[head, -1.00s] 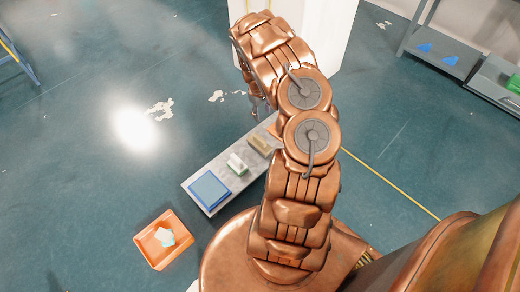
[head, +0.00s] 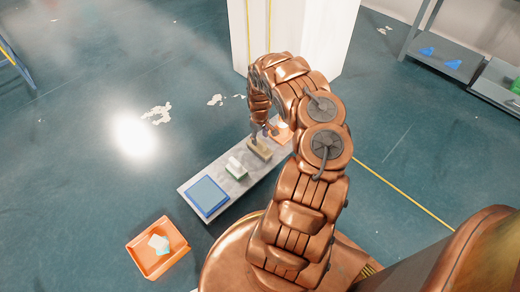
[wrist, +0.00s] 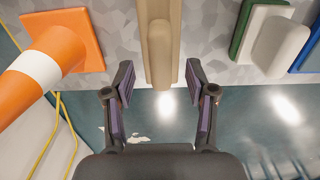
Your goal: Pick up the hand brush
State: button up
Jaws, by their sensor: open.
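A tan wooden block with a rounded raised grip, which looks like the hand brush (head: 259,150), lies on a narrow grey bench (head: 222,166). In the wrist view the brush (wrist: 160,45) is upper centre, its near end between the fingertips. My gripper (wrist: 158,82) is open and empty, with one dark, purple-padded finger on each side of the brush's line. In the head view my gripper (head: 262,134) is just above the brush and partly hides it. I see no contact, and the remaining height cannot be told.
An orange and white cone (wrist: 48,62) stands left of the brush in the wrist view. A green and white block (wrist: 276,43) and a blue-edged panel (head: 206,196) are on the other side. An orange tray (head: 143,262) holding a pale item stands on the floor. A white pillar (head: 310,35) rises behind.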

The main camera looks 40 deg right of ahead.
aim_at(259, 140)
notch_tip(259, 140, down, 4)
jog(key=shift+r+b, duration=0.2)
jog(key=shift+b, duration=0.55)
grip_shut()
